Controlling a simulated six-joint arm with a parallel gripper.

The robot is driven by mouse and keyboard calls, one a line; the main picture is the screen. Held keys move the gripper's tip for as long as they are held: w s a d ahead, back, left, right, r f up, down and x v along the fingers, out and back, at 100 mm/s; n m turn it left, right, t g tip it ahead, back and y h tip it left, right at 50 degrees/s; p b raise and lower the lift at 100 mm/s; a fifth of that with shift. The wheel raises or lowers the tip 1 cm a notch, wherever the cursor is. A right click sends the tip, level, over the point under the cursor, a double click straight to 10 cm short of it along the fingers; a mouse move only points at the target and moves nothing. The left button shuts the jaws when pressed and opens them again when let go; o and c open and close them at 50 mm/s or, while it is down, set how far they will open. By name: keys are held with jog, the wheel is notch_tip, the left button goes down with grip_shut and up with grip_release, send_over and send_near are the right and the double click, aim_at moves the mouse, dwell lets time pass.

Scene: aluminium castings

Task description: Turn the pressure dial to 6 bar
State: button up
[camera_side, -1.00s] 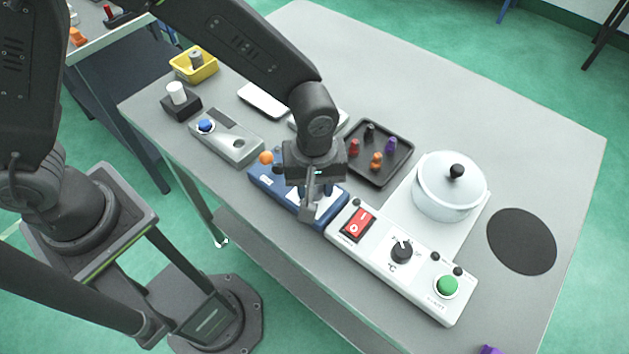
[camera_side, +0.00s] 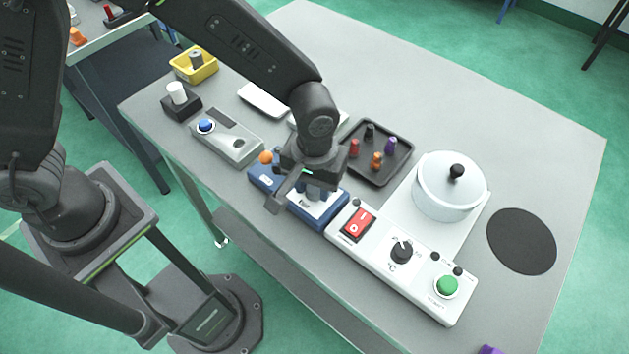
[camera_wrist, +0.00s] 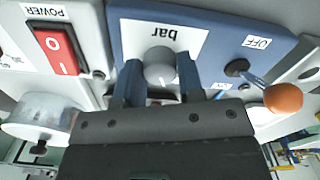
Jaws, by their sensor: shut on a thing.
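The pressure dial (camera_wrist: 160,68) is a grey round knob on a white plate marked "bar" on the blue panel (camera_wrist: 212,45). In the wrist view it sits between the two fingers of my gripper (camera_wrist: 160,80), which is shut on it. In the side view my gripper (camera_side: 312,190) is down over the blue panel (camera_side: 262,178) and hides the dial. The dial's scale and the value it points at cannot be read.
Right of the blue panel is a white panel (camera_side: 372,262) with a red power switch (camera_side: 358,223), a black knob (camera_side: 401,252) and a green button (camera_side: 447,286). An orange-tipped lever (camera_wrist: 283,98) stands close beside my gripper. A white pot (camera_side: 447,195) and a dark tray (camera_side: 352,172) stand behind.

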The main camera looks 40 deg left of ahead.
jog(key=m, duration=1)
jog(key=shift+m, duration=2.2)
jog(key=o, duration=0.9)
jog(key=shift+o, duration=0.2)
notch_tip(320, 180, up, 14)
